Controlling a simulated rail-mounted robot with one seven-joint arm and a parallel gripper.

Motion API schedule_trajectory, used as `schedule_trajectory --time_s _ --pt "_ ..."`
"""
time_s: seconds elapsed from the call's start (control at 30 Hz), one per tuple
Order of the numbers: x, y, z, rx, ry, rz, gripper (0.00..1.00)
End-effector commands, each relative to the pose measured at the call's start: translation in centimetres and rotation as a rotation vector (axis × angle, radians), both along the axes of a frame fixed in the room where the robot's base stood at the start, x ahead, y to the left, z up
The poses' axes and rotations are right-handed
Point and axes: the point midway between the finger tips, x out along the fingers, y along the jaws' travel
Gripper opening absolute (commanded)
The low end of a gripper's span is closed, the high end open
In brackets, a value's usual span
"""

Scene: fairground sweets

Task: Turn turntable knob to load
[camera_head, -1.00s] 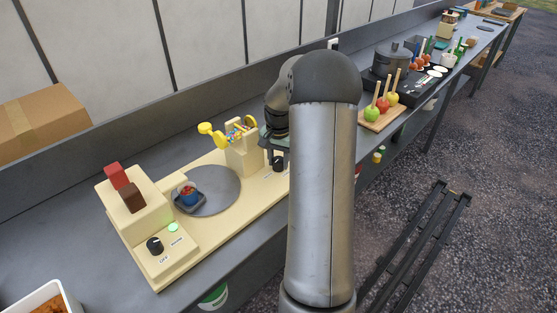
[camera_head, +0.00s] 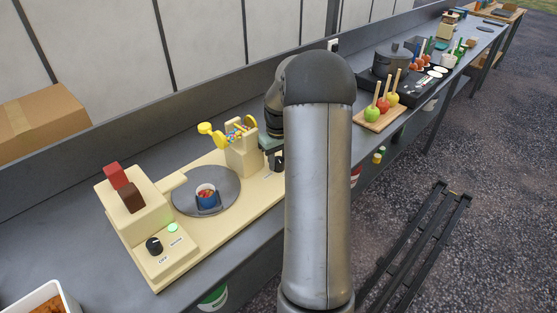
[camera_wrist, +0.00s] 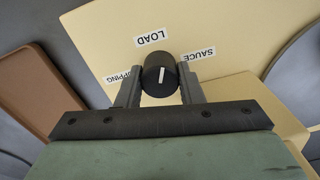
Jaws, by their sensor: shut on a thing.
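My gripper (camera_wrist: 160,72) is shut on the turntable knob (camera_wrist: 158,80), a round black knob with a white pointer line, its fingers on either side. The LOAD label (camera_wrist: 151,37) is above the knob in the wrist view. SAUCE (camera_wrist: 198,54) is to the right and the partly covered TOPPING label (camera_wrist: 124,77) to the left. The white line stands nearly upright, roughly toward LOAD. In the head view, the grey turntable (camera_head: 232,183) carries a blue cup (camera_head: 206,188) with red contents in a dark holder. My arm hides part of the gripper there.
The cream dispenser (camera_head: 148,211) has red and brown blocks on top, a lit green button and another black knob (camera_head: 154,245). A topping unit (camera_head: 242,160) with yellow parts stands behind the turntable. Apples on sticks stand on a wooden board (camera_head: 373,125) farther right.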

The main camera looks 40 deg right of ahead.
Motion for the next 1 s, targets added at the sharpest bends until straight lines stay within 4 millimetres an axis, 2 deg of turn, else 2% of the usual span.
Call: schedule_trajectory --time_s 0.2,0.5,1.0 --pt "0.07 -0.03 0.14 -0.001 -0.002 0.183 0.11" --pt "0.07 -0.04 0.14 -0.002 -0.003 0.360 0.11" --pt "0.09 -0.04 0.14 -0.002 -0.003 0.437 0.11"
